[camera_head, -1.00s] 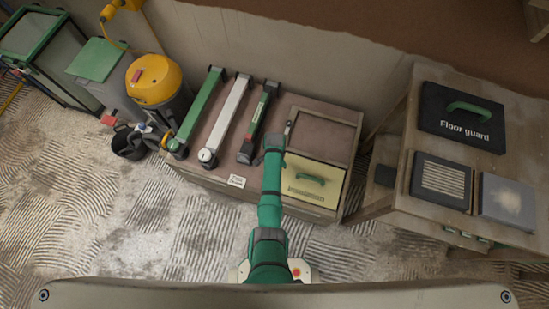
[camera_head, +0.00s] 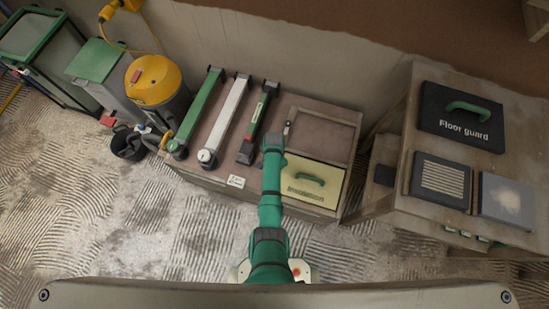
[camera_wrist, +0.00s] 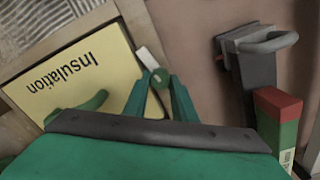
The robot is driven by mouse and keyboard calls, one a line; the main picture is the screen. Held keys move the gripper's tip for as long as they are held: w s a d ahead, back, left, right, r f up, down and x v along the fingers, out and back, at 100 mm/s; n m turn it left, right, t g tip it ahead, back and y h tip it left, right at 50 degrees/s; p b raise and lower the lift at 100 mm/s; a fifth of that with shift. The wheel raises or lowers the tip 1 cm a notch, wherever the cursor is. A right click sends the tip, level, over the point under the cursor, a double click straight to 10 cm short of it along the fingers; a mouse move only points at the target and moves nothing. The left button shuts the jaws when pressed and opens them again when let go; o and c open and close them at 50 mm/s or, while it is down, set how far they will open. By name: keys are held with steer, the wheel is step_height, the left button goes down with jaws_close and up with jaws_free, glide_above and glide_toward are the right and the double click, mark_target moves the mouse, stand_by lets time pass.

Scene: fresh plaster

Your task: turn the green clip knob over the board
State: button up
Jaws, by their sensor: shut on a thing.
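The yellow board marked "Insulation" (camera_wrist: 75,75) lies flat in a frame on the low bench; in the head view (camera_head: 300,190) it has a green handle. My gripper (camera_wrist: 160,85) has its two green fingers closed around the small round green clip knob (camera_wrist: 160,77), beside the board's edge. A pale strip (camera_wrist: 148,58), seemingly part of the clip, reaches from the knob along that edge. In the head view my gripper (camera_head: 274,145) comes down at the board's upper left, and the knob is hidden beneath it.
The dark tool's grey clamp (camera_wrist: 260,45) and red-green end (camera_wrist: 278,105) are close by. A "Floor guard" case (camera_head: 462,118) lies on the right table.

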steer(key=n, duration=0.3)
steer(key=shift+w, duration=0.1)
steer(key=n, duration=0.4)
steer(key=shift+c, duration=0.2)
steer(key=shift+o, duration=0.2)
steer(key=n, duration=0.7)
steer(key=shift+a, duration=0.15)
steer(key=shift+d+n, duration=0.2)
steer(key=shift+n, duration=0.3)
steer(key=shift+a, duration=0.2)
steer(key=o, duration=1)
